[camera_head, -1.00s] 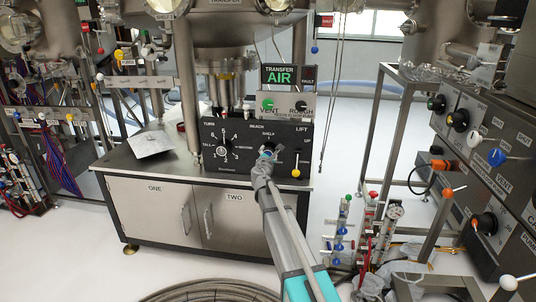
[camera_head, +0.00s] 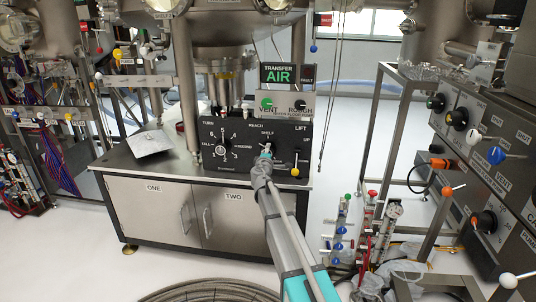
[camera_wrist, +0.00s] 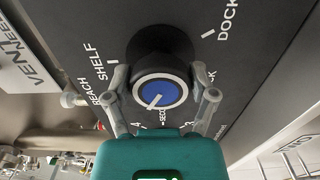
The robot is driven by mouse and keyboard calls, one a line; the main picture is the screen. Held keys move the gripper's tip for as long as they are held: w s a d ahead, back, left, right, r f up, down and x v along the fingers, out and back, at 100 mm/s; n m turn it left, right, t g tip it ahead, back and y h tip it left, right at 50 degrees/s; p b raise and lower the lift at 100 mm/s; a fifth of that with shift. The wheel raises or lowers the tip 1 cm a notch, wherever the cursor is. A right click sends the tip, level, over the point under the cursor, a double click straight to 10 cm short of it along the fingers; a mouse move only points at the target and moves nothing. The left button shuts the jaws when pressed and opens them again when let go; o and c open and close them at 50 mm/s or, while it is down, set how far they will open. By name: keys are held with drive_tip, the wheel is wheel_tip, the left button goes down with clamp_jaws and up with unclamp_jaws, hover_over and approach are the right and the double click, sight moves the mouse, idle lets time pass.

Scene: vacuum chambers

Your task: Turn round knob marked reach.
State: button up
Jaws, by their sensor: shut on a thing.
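The round knob (camera_wrist: 172,88) under the REACH lettering has a black body and a blue cap with a white pointer line. In the wrist view the line slants toward the lower left of the picture. My gripper (camera_wrist: 163,88) has one finger on each side of the knob and is shut on it. In the head view my gripper (camera_head: 265,153) is at the dark control panel (camera_head: 232,168), below the REACH and SHELF lettering, and largely hides the knob.
A numbered TURN dial (camera_head: 223,144) is left of my gripper. A LIFT lever with a yellow ball (camera_head: 295,171) is close on its right. VENT and ROUGH knobs sit on a box (camera_head: 283,105) above. A valve stand (camera_head: 340,235) is on the floor to the right.

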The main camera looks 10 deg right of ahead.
drive_tip(key=m, duration=0.5)
drive_tip(key=shift+f+m, duration=0.15)
drive_tip(key=shift+m, duration=0.15)
drive_tip(key=m, duration=0.6)
drive_tip(key=shift+w+a, duration=0.1)
drive_tip(key=o, duration=1)
drive_tip(key=shift+f, duration=0.1)
drive_tip(key=shift+o, duration=0.2)
drive_tip(key=shift+s, duration=0.2)
drive_tip(key=v, duration=1.1)
drive_tip(key=shift+s, duration=0.3)
drive_tip(key=shift+a, duration=0.15)
